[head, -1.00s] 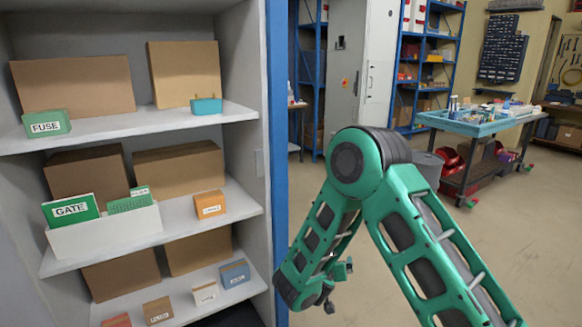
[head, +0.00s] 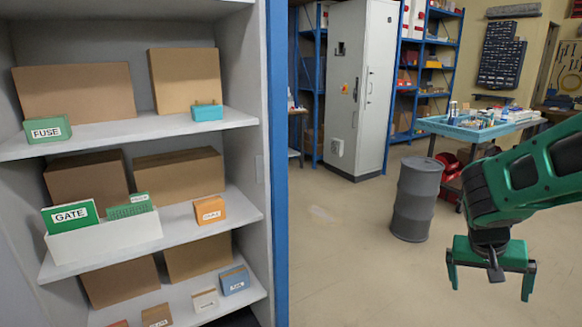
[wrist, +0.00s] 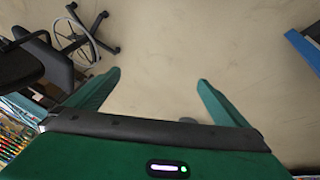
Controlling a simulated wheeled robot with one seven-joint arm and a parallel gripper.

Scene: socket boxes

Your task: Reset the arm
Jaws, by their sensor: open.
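My gripper (head: 490,282) is at the right of the head view, hanging with its fingers pointing down over the bare floor. Its two green fingers are wide apart with nothing between them. In the wrist view the fingers (wrist: 160,82) are also apart, with only pale floor between and beyond them. The gripper is well to the right of the shelf cabinet and touches nothing that I can see. My green arm reaches in from the right edge of the head view.
The open cabinet with a blue post (head: 279,200) holds a FUSE box (head: 47,130), a teal box (head: 208,111), a GATE card (head: 70,216) in a white bin (head: 105,236), and an orange box (head: 210,210). A grey barrel (head: 416,200) stands behind the gripper. Floor between is clear.

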